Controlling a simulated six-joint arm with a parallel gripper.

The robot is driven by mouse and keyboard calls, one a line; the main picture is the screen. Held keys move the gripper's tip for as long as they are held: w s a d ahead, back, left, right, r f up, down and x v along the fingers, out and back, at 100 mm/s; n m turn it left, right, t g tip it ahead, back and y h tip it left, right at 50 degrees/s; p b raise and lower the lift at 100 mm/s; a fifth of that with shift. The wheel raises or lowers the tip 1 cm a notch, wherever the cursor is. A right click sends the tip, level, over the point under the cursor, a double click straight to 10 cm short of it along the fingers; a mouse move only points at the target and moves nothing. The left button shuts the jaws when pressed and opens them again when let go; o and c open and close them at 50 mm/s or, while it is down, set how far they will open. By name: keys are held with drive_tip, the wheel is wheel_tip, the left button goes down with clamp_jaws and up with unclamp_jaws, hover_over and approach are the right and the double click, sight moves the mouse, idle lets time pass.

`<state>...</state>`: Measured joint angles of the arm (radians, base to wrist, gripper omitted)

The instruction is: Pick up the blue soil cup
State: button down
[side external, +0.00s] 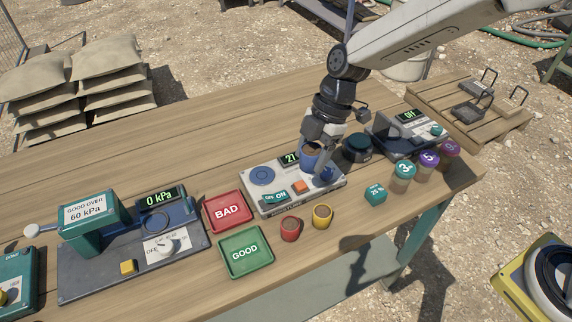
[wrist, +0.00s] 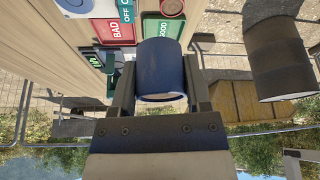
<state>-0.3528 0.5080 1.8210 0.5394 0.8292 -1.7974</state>
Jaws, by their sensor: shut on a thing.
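The blue soil cup (side external: 311,156) is between the fingers of my gripper (side external: 318,160), above the right part of the grey device (side external: 272,202) with the blue disc and the lit display. In the wrist view the cup (wrist: 160,68) fills the space between the two dark fingers, which press on its sides. My gripper is shut on it. The side view does not clearly show whether the cup's underside touches the device. The red cup (side external: 290,229) and the yellow cup (side external: 322,215) stand on the table in front of the device.
The red BAD tray (side external: 228,198) and green GOOD tray (side external: 246,240) lie left of the grey device. A pressure tester (side external: 130,245) reads 0 kPa farther left. A dark round device (side external: 357,148), a teal cube (side external: 375,195) and several numbered cups stand to the right. The table's back left is clear.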

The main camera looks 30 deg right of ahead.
drive_tip(key=shift+s+r, duration=0.1)
drive_tip(key=shift+a, duration=0.1)
idle(0.6)
drive_tip(key=s+a+f+m+t, duration=0.2)
drive_tip(key=s+a+m+t, duration=0.1)
drive_tip(key=a+m, duration=0.5)
drive_tip(key=shift+s+a+f+m, duration=0.15)
drive_tip(key=shift+a+f+m, duration=0.15)
drive_tip(key=shift+f+m, duration=0.15)
idle(0.4)
hover_over(230, 212)
drive_tip(key=shift+h, duration=0.4)
drive_tip(key=f, duration=0.8)
drive_tip(key=shift+s+d+f, duration=0.2)
drive_tip(key=shift+s+f, duration=0.05)
drive_tip(key=shift+s, duration=0.05)
drive_tip(key=shift+w+a+f, duration=0.2)
drive_tip(key=shift+w+f, duration=0.1)
drive_tip(key=shift+f, duration=0.05)
